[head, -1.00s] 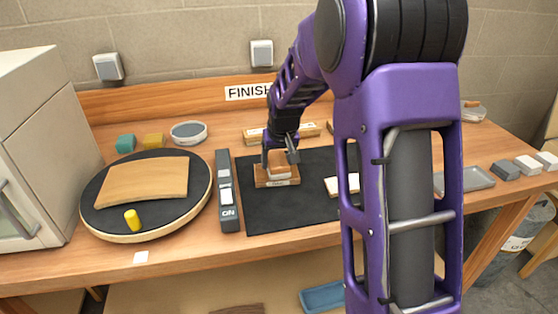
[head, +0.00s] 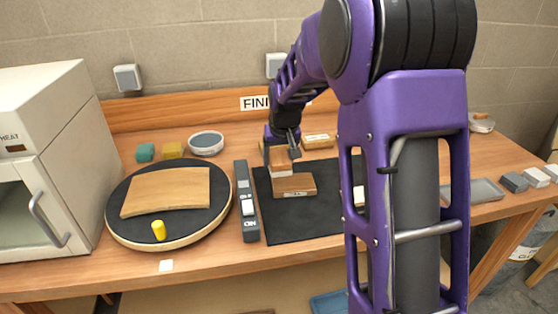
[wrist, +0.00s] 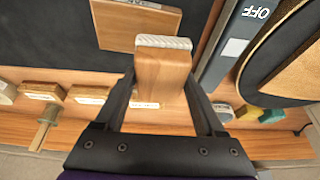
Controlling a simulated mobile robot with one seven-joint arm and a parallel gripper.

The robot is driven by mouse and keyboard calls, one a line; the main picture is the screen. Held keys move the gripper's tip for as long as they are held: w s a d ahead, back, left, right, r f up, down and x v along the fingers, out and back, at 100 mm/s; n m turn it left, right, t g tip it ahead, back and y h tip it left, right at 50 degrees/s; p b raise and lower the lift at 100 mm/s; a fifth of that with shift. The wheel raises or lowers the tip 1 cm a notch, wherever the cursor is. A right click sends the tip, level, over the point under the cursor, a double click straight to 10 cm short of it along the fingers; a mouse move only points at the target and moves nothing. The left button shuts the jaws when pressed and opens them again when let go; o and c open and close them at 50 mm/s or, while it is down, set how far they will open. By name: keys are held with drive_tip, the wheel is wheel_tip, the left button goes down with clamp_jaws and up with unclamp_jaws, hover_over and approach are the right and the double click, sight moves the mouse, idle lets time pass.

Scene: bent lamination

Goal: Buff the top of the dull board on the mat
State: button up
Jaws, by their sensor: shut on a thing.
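A small brown board (head: 294,186) lies flat on the black mat (head: 300,225), with a pale label on its front edge. It also shows at the top of the wrist view (wrist: 135,22). My gripper (head: 281,148) is shut on a wooden block (wrist: 160,82) with a white ribbed pad (wrist: 163,42) on its end. In the head view the block with its pad (head: 280,171) is at the board's back left edge, pad down. I cannot tell whether the pad touches the board.
A round turntable (head: 125,229) with a curved board (head: 170,188) and yellow peg (head: 159,231) is at left. A grey switch bar (head: 246,203) lies beside the mat. A pale piece (head: 359,195) is partly hidden by my arm. Wooden blocks (head: 318,140) stand behind the mat.

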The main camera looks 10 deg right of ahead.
drive_tip(key=shift+r+p, duration=0.8)
drive_tip(key=shift+r, duration=0.7)
